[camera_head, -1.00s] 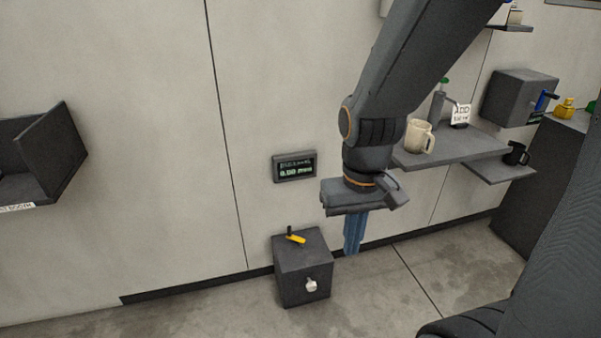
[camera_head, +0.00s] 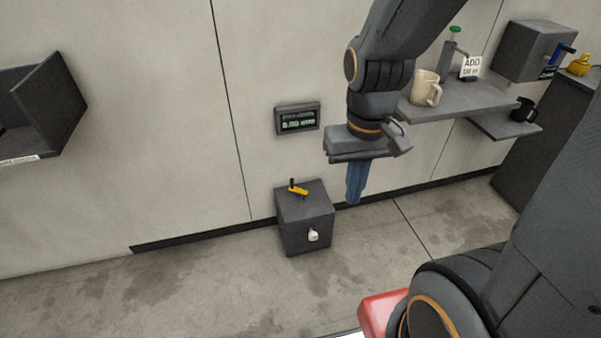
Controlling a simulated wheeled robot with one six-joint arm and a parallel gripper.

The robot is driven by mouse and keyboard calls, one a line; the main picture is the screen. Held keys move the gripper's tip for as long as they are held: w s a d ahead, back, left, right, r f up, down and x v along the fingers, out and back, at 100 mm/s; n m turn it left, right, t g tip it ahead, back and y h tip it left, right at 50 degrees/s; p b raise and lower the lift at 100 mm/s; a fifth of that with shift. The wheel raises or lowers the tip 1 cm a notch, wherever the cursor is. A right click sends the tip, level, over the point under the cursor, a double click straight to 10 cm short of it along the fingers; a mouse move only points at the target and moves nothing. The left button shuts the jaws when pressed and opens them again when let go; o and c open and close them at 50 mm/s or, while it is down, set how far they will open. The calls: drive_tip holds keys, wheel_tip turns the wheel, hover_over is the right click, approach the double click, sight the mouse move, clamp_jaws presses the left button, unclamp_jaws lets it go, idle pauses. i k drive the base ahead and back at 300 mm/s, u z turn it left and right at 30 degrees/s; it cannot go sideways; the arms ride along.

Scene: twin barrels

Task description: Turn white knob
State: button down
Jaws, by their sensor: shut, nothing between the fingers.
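The white knob (camera_head: 313,235) sticks out from the front face of a dark grey box (camera_head: 290,232) that stands on the floor against the wall. A yellow lever with a black upright part (camera_head: 297,190) is on top of the box. My gripper (camera_head: 354,202) points down with its blue fingers shut and empty. In the picture it is above and to the right of the knob, beside the box's right edge, and apart from both. The knob is in full view.
A small display (camera_head: 298,119) is on the wall above the box. A shelf (camera_head: 470,105) with a cream mug (camera_head: 426,88) is at right, near my arm. A lower shelf holds a black mug (camera_head: 523,110). The floor before the box is clear.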

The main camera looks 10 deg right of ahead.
sight(313, 235)
drive_tip(key=z, duration=1.1)
drive_tip(key=k, duration=1.15)
drive_tip(key=u, duration=1.15)
drive_tip(key=i, duration=0.5)
